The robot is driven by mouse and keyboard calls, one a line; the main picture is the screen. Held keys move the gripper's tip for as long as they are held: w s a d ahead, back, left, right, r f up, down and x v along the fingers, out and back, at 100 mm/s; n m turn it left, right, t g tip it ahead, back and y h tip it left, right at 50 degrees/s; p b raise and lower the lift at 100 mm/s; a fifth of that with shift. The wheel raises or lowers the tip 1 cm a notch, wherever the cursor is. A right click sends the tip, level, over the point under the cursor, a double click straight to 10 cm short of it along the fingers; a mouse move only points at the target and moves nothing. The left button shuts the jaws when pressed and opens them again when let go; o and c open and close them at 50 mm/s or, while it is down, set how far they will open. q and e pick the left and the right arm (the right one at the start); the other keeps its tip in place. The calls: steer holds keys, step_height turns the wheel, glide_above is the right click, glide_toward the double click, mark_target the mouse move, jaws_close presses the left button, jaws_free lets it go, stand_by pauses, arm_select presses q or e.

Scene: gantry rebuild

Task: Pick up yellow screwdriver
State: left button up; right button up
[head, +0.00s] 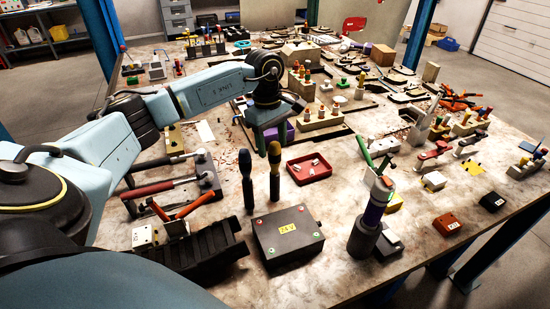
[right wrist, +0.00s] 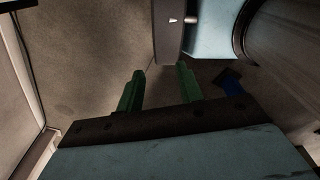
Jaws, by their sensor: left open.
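A screwdriver with a yellowish handle end (head: 274,172) is near the middle of the table in the head view, just behind the black box. A similar, darker screwdriver (head: 246,182) is close to its left. I cannot tell whether they stand or lie. My left gripper (head: 268,138) points down just behind and above the two handles. It is open, and I see nothing held in it. In the right wrist view the two green fingers of my right gripper (right wrist: 158,78) are apart, with nothing between them.
A black box with a yellow label (head: 288,236) is in front of the screwdrivers. A red tray (head: 309,169) lies to their right. Hammers (head: 165,186) lie to the left. A dark cylinder with a purple part (head: 366,232) stands at front right. Many tools crowd the table behind.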

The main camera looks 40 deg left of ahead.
mark_target(275, 158)
arm_select(q)
steer(key=f, duration=0.2)
steer(key=d+f+p, duration=0.1)
steer(key=f, duration=0.2)
steer(key=shift+s+d, duration=0.1)
steer(key=shift+s, duration=0.05)
steer(key=shift+c, duration=0.3)
jaws_close()
